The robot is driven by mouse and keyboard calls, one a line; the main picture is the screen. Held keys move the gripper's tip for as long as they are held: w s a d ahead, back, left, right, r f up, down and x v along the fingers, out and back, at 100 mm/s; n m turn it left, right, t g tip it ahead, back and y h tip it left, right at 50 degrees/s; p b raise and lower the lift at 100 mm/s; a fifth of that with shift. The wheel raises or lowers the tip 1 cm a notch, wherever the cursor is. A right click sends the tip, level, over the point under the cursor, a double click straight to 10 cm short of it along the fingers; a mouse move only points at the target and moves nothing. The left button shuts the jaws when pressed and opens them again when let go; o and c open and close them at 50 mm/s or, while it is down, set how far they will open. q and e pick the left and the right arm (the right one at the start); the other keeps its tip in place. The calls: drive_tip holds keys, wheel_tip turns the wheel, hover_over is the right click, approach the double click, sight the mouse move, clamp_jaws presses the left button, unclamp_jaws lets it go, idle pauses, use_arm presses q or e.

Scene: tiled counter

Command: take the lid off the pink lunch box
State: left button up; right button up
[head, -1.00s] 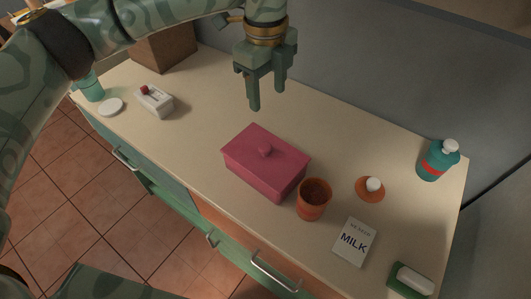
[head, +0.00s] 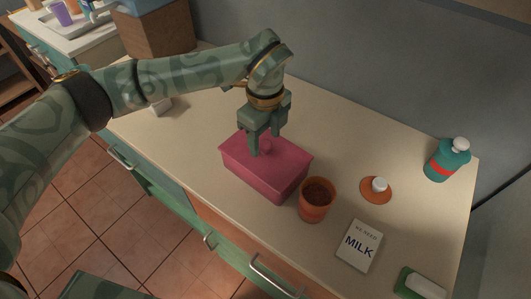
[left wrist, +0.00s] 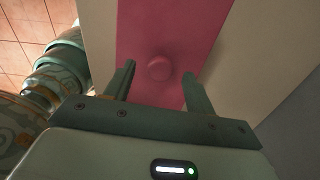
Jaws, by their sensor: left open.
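The pink lunch box (head: 265,178) stands on the counter with its lid (head: 291,157) on top. A round knob of the same pink (head: 266,144) rises from the middle of the lid. My left gripper (head: 262,147) points down over the lid, its fingers open on either side of the knob's place. In the left wrist view the knob (left wrist: 159,68) shows between and just beyond the two open fingertips (left wrist: 158,75). I cannot tell whether the fingers touch anything. My right gripper is not in view.
An orange cup (head: 315,200) stands close beside the box's right end. Further right are an orange disc with a white knob (head: 376,189), a milk card (head: 359,245), a teal bottle (head: 447,160) and a green-and-white sponge (head: 420,284). The counter behind the box is clear.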

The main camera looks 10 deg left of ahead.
use_arm(q)
drive_tip(key=shift+w+f, duration=0.1)
drive_tip(key=shift+f, duration=0.55)
drive_tip(key=c, duration=1.1)
drive_tip(key=shift+o, duration=0.2)
drive_tip(key=shift+r, duration=0.1)
